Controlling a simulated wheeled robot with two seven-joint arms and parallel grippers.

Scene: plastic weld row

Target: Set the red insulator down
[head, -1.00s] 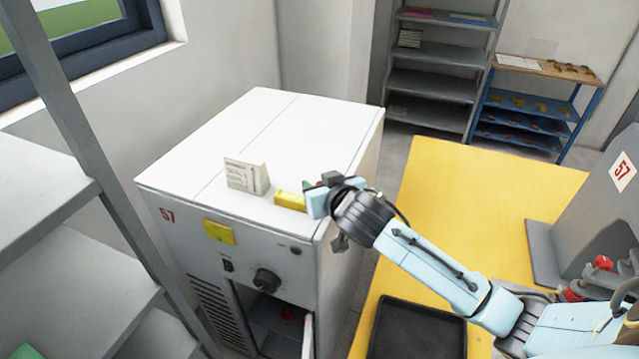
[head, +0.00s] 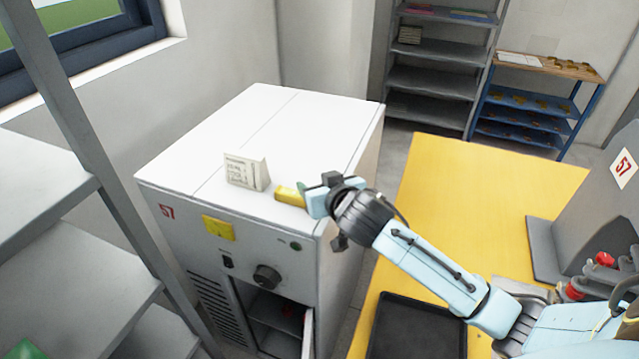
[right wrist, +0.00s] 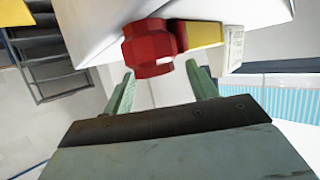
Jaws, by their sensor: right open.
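The red insulator (right wrist: 152,47) shows in the right wrist view, on the white cabinet top near its edge, touching or very close to a yellow block (right wrist: 203,34). My right gripper (right wrist: 160,72) is open, with its two green fingers apart at the near end of the insulator. In the head view my right gripper (head: 309,200) is at the front right corner of the white cabinet (head: 290,125) and hides the insulator. The yellow block (head: 290,195) shows just left of it. My left gripper is not in view.
A folded white card (head: 245,172) stands left of the yellow block. The cabinet top behind is clear. A yellow table (head: 480,200) with a black tray (head: 418,330) is to the right. A grey shelf rack (head: 60,200) stands at the left.

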